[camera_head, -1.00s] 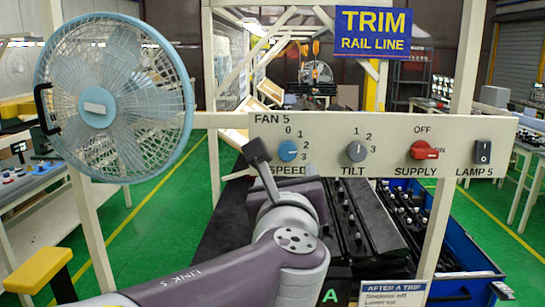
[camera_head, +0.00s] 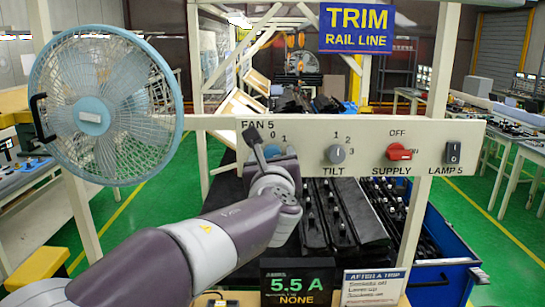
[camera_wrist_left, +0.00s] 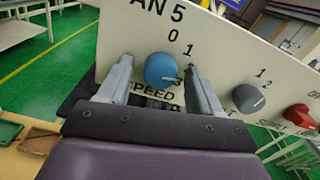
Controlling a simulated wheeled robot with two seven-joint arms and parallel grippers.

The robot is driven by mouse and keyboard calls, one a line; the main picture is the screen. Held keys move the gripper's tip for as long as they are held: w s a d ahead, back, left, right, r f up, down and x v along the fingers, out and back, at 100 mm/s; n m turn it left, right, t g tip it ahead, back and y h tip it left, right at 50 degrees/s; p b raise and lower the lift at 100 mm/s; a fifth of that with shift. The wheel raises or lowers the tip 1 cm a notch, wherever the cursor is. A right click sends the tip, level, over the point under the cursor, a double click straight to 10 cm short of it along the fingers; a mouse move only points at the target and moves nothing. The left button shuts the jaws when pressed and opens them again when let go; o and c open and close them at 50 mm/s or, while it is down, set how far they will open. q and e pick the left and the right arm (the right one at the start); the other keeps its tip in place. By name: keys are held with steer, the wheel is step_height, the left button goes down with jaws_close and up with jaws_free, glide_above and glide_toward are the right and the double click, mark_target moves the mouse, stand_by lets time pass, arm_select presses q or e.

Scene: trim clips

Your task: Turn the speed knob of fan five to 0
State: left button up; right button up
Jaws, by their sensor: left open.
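The blue speed knob (camera_wrist_left: 160,69) of fan five is on the cream panel (camera_wrist_left: 225,55), under the numbers 0 and 1. In the head view the speed knob (camera_head: 271,151) is partly hidden behind my left gripper (camera_head: 263,143). In the left wrist view the open fingers of my left gripper (camera_wrist_left: 159,76) stand on either side of the knob, with gaps showing. The knob's mark is too small to read surely. Fan five (camera_head: 105,110), with a pale blue rim, stands at the left. My right gripper is not in view.
A blue drawer (camera_head: 440,250) stands open at the lower right.

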arm_select(q)
steer(key=shift+w+f, duration=0.1)
steer(key=shift+w, duration=0.05)
steer(key=c, duration=1)
steer(key=n+b, duration=1.3)
steer(key=n, duration=0.2)
steer(key=shift+d+n, duration=0.15)
steer(key=shift+n, duration=0.15)
steer(key=shift+c, duration=0.2)
steer(key=shift+w+f+n+b, duration=0.1)
steer(key=shift+n+b, duration=0.2)
